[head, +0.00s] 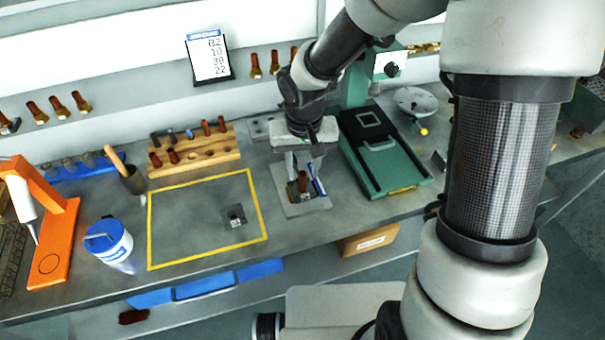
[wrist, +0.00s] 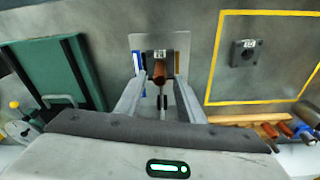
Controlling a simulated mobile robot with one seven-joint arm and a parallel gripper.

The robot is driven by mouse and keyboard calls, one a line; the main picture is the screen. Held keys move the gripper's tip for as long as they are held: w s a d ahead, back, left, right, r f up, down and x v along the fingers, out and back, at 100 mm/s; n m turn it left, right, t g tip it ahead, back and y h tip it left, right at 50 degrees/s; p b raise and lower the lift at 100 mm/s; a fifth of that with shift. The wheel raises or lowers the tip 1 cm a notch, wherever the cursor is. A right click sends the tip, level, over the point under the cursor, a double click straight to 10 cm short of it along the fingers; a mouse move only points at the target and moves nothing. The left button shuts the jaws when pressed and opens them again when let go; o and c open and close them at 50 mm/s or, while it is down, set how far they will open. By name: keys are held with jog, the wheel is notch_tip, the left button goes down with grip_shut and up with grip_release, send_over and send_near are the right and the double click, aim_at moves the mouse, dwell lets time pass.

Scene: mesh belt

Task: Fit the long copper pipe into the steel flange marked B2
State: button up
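My gripper (head: 302,190) points down over a grey plate (head: 310,209) right of the yellow-outlined area. A copper pipe (head: 303,182) stands there, and it also shows in the wrist view (wrist: 159,72). My gripper's fingers (wrist: 159,82) are on both sides of the pipe, with visible gaps, so it looks open. A small label (wrist: 160,54) is beside the pipe; I cannot read it. How the pipe's lower end sits is hidden. A square steel flange (head: 235,216) with a dark hole and a tag lies inside the yellow outline, also in the wrist view (wrist: 243,53); its marking is unreadable.
A wooden rack (head: 216,159) with several copper pieces stands behind the outlined area. A green machine (head: 385,160) is close on the right. A white-blue tub (head: 108,240) and orange stand (head: 57,250) are left. A card (head: 209,57) reads "B2 10 30 22".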

notch_tip(320, 180, up, 8)
jog(key=s, duration=0.1)
jog(key=shift+p, duration=0.35)
jog(key=shift+f, duration=0.1)
